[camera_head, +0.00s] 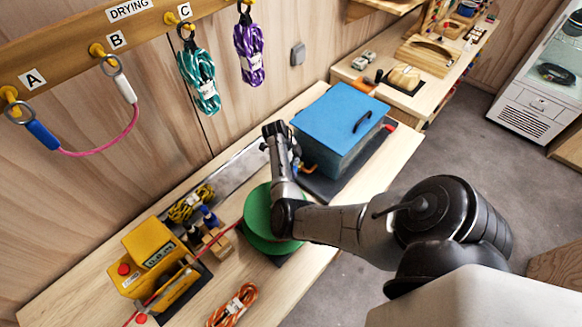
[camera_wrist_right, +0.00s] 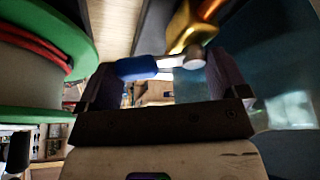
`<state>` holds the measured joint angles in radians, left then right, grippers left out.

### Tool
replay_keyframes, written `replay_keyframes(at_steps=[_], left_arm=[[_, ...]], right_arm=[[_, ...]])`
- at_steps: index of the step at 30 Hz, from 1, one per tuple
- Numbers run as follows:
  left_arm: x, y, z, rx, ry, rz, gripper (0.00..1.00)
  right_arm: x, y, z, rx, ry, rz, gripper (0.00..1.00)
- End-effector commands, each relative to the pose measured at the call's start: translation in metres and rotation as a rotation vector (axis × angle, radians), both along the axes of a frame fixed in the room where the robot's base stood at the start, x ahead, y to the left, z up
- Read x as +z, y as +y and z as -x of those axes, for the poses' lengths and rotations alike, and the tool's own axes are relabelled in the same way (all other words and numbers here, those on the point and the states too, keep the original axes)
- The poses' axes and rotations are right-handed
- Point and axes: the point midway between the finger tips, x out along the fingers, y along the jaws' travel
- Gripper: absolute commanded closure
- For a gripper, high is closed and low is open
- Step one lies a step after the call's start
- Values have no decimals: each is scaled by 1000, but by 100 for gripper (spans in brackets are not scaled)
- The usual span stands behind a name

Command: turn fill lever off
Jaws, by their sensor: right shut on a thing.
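My right gripper (camera_head: 296,163) is beside the near left side of the blue-lidded tank (camera_head: 340,118), close to an orange-brass fitting (camera_head: 309,169). In the right wrist view its two fingers (camera_wrist_right: 160,72) are closed on the fill lever, whose blue grip (camera_wrist_right: 138,68) lies crosswise between them. The lever's silver end joins a brass valve (camera_wrist_right: 190,30) just above. In the head view the lever itself is hidden by my gripper. My left gripper is not in view.
A green spool (camera_head: 262,221) stands close below my right arm. A yellow machine (camera_head: 152,254), a yellow rope coil (camera_head: 191,203) and an orange rope coil (camera_head: 233,306) are on the bench. Ropes hang from the drying rail (camera_head: 62,64).

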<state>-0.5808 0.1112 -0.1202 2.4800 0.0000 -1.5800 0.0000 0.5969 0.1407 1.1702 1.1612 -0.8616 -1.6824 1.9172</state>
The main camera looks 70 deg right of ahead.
Motion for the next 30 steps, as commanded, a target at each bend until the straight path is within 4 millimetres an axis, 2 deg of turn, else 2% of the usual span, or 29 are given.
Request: replay_keyframes(at_steps=[3,15,30], left_arm=[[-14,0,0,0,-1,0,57],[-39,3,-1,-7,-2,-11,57],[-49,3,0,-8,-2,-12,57]], right_arm=[[-3,-1,-5,-108,-4,-1,50],[-1,-4,-13,-396,-3,-1,50],[1,-5,-17,-524,-2,-1,50]])
